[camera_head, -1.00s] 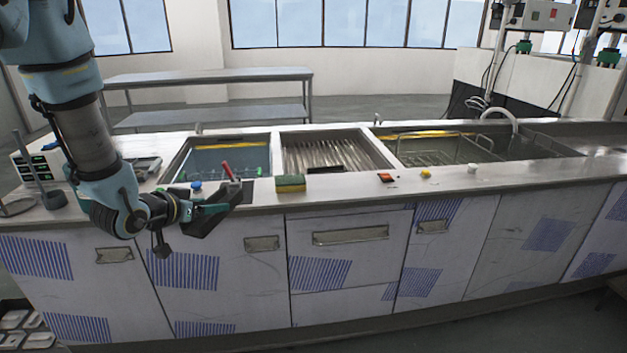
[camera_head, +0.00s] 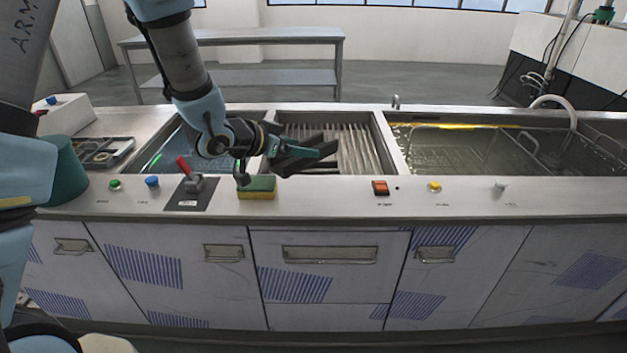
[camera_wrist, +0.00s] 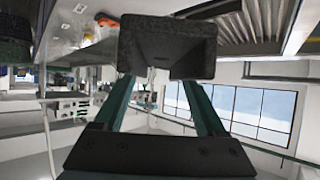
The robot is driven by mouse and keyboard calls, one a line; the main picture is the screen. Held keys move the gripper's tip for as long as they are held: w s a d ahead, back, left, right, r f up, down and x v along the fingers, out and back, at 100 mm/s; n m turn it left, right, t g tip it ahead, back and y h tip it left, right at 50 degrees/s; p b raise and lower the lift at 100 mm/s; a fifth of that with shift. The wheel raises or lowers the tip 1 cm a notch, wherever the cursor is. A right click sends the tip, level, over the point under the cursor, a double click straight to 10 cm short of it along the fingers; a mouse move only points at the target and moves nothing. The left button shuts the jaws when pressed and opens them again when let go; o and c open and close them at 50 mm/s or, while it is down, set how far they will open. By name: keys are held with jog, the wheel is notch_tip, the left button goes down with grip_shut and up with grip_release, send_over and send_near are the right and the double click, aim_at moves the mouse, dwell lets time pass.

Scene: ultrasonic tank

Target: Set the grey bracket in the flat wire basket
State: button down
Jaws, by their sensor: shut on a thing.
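My gripper (camera_head: 303,153) is over the middle basin in the head view, shut on the dark grey bracket (camera_head: 291,164). In the wrist view the bracket (camera_wrist: 168,46) sits across the ends of my two green fingers, with a hollow face showing. A wire basket (camera_head: 533,143) with raised handles lies low in the right tank, to the right of my gripper and apart from it. Its floor is hard to make out.
The middle basin (camera_head: 355,150) has a ribbed slope. A green and yellow sponge (camera_head: 257,187) lies on the front edge below my gripper. A red lever (camera_head: 186,170), an orange switch (camera_head: 380,187) and small knobs line that edge. A curved tap (camera_head: 556,103) rises behind the right tank.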

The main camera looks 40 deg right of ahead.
jog(key=f, duration=0.3)
jog(key=f+p, duration=0.1)
jog(key=f, duration=0.1)
jog(key=shift+d+f, duration=0.15)
jog(key=shift+d, duration=0.1)
jog(key=shift+a+f+p, duration=0.1)
jog(key=shift+f+p, duration=0.55)
jog(key=shift+f, duration=1.55)
jog(key=shift+f, duration=0.2)
grip_release()
